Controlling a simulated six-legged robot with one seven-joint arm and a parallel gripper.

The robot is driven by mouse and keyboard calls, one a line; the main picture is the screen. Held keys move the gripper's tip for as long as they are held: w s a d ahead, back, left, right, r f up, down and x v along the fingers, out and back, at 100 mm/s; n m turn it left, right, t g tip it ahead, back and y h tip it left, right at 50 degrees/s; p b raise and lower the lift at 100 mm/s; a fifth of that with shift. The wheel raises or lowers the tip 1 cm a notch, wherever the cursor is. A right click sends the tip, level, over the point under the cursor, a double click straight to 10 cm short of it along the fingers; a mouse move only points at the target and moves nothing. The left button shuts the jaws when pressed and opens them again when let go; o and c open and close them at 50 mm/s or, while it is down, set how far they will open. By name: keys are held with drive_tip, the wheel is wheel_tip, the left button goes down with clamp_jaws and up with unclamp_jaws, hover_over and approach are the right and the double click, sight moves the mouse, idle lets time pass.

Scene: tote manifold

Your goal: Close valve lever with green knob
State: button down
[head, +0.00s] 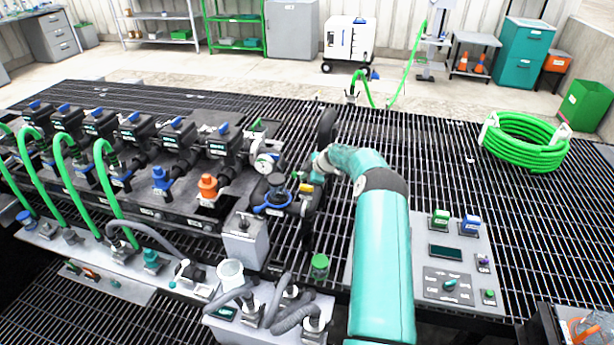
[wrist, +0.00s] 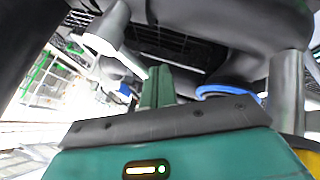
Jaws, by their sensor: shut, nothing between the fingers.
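My teal arm reaches forward in the head view, and my gripper (head: 312,172) is at the right end of the valve manifold, small and partly hidden. No green knob is clear in the wrist view.
A blue ring (head: 272,208) circles a fitting left of my gripper. A white-faced gauge (head: 264,164) is behind it. A green-capped jar (head: 320,262) stands in front. A control panel (head: 447,250) is at right. Open grating lies beyond my arm on the right.

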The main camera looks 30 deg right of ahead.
drive_tip(key=w+m+h, duration=0.1)
drive_tip(key=m, duration=0.1)
drive_tip(key=w+m+h, duration=0.2)
drive_tip(key=shift+w+d, duration=0.1)
drive_tip(key=shift+d, duration=0.1)
idle(0.4)
drive_tip(key=shift+a+r, duration=0.1)
drive_tip(key=shift+r, duration=0.05)
